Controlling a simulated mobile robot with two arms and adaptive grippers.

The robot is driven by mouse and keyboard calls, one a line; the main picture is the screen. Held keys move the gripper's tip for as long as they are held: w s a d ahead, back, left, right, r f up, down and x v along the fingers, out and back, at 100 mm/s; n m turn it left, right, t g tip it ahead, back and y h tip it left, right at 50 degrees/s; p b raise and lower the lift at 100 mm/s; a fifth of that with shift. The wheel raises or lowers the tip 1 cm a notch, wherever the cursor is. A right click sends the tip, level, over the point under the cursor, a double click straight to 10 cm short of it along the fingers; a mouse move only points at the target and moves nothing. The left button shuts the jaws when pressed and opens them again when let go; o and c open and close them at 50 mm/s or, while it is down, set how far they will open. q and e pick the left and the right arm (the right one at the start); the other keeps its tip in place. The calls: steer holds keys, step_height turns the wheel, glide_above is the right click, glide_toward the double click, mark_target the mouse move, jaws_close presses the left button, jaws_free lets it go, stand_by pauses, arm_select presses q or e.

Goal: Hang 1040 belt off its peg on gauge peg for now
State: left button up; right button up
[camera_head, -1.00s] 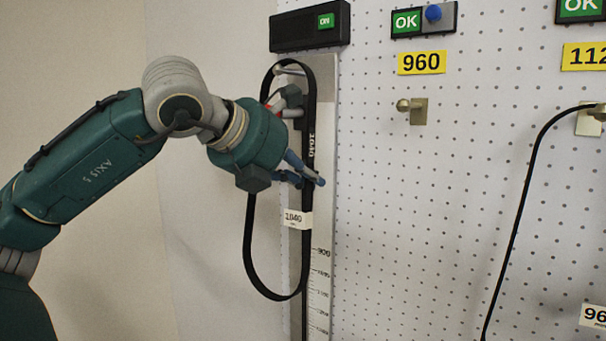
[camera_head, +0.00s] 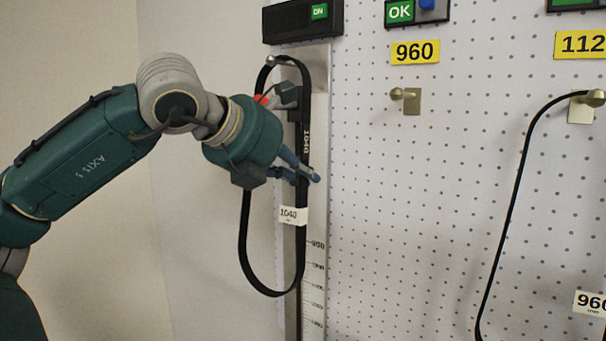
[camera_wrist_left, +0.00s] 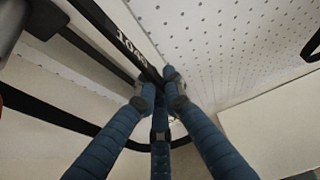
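The black 1040 belt (camera_head: 243,235) is a long narrow loop with a white 1040 tag. It hangs upright in front of the gauge. Its top is at the gauge peg (camera_head: 271,61); whether its weight rests there I cannot tell. My left gripper (camera_head: 314,177) is at the belt's right strand, above the tag. In the left wrist view its blue fingers (camera_wrist_left: 160,88) are closed together around the strand printed 1040 (camera_wrist_left: 130,48). The gauge (camera_head: 317,240) is a pale vertical scale plate, partly hidden by belt and gripper. My right gripper is out of view.
A dark display box (camera_head: 303,20) with a green ON sign sits above the gauge. A bare peg (camera_head: 408,95) is under the yellow 960 label (camera_head: 415,51). Another black belt (camera_head: 515,200) hangs from the peg at far right. The pegboard between is clear.

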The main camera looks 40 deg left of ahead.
arm_select(q)
steer(key=o, duration=0.4)
steer(key=shift+f, duration=0.1)
steer(key=v, duration=1.2)
